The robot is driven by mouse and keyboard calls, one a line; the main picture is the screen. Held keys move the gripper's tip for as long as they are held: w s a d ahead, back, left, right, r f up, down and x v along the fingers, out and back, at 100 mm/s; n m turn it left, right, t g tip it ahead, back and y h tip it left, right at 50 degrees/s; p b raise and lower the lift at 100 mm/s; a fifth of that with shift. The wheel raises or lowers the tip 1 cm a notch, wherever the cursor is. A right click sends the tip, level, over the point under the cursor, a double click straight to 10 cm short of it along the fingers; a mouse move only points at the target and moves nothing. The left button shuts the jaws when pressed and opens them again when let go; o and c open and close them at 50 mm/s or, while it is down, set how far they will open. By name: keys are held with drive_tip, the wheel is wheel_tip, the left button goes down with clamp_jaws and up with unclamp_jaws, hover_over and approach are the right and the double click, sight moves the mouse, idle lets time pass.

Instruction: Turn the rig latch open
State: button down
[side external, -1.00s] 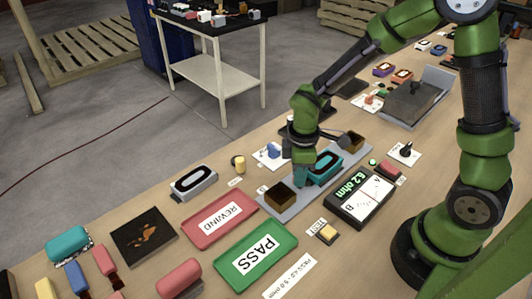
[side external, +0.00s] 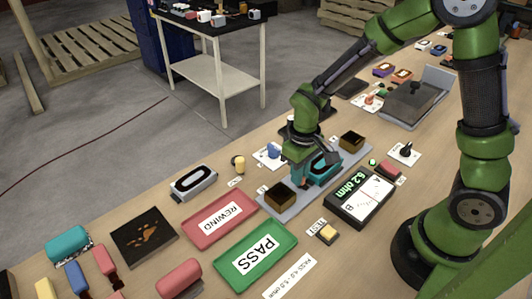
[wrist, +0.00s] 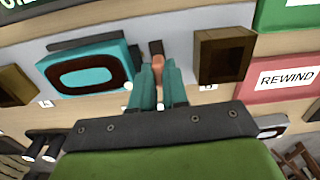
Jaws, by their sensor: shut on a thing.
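The rig is a grey plate (side external: 283,213) with a brown open box at each end and a teal coil piece (side external: 325,168) between them. The teal piece with its dark oval also shows in the wrist view (wrist: 90,75). The rig latch, a small copper-brown lever (wrist: 158,63), stands between the teal piece and one brown box (wrist: 222,55). My gripper (wrist: 157,78) has its teal fingers closed around the lever. In the side view my gripper (side external: 300,178) is low over the rig, and it hides the latch.
The red REWIND tray (side external: 220,218) and green PASS tray (side external: 256,252) lie to the left and front of the rig. A meter reading 6.2 ohm (side external: 361,199) stands to its right.

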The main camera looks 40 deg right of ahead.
drive_tip(key=shift+r+m, duration=0.1)
drive_tip(key=shift+m, duration=0.2)
idle(0.4)
drive_tip(key=c, duration=1.1)
unclamp_jaws()
drive_tip(key=shift+c, duration=0.2)
wheel_tip(320, 180, up, 17)
drive_tip(key=shift+w, duration=0.1)
drive_tip(key=s+d+r+m+t+y, duration=0.2)
drive_tip(key=s+r+m+t, duration=0.1)
drive_tip(key=s+t, duration=0.4)
drive_tip(key=s+r, duration=0.1)
drive_tip(key=s, duration=0.2)
drive_tip(key=shift+m, duration=0.4)
